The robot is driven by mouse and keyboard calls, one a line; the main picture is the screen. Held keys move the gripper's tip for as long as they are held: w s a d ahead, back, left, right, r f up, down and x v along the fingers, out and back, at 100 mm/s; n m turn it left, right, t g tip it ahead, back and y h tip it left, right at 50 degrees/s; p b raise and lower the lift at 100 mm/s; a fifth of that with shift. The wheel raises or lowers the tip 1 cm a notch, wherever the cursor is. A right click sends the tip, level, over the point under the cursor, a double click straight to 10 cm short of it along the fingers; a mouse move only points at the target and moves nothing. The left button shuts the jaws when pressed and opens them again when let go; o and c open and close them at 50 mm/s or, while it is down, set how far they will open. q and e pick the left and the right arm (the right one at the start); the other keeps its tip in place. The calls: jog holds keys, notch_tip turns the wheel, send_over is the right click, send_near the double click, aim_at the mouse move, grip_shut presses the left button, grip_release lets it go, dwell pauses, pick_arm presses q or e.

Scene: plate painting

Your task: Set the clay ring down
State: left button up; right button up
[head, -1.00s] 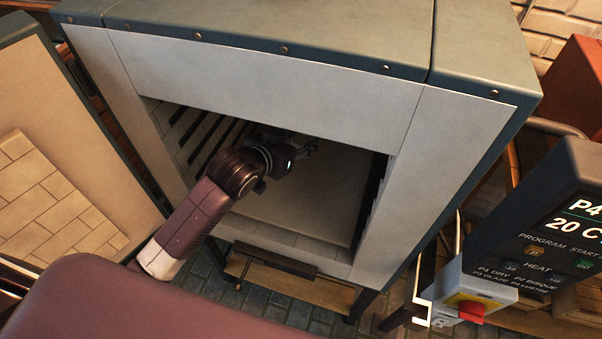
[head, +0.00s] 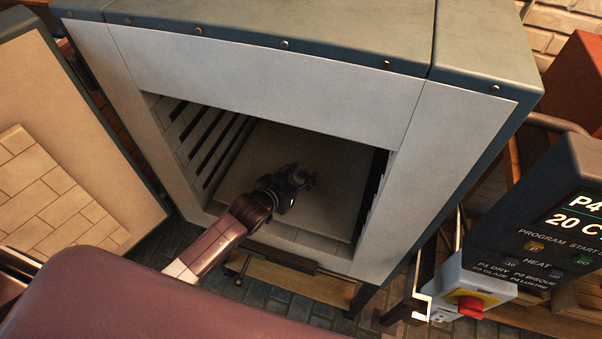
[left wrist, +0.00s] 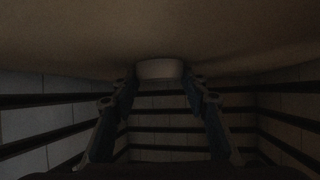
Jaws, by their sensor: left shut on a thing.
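My left gripper (head: 305,178) is inside the open kiln (head: 260,72), low over the pale slab (head: 335,165) at its bottom. In the left wrist view my left gripper (left wrist: 160,88) shows two dark fingers closed on the clay ring (left wrist: 158,69). The ring is a small pale band at the fingertips, right beside the tan slab (left wrist: 200,28); I cannot tell whether it touches. In the head view the ring cannot be made out at the gripper. My right gripper is not in view.
Grooved kiln walls (head: 200,140) stand on both sides of the arm. The slab around the gripper looks clear. The kiln door (head: 70,130) is swung open at left. A control box (head: 545,235) and a red switch (head: 471,306) are at right.

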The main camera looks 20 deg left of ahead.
pick_arm(q)
jog(key=o, duration=1.2)
jog(key=shift+o, duration=0.2)
jog(key=v, duration=1.2)
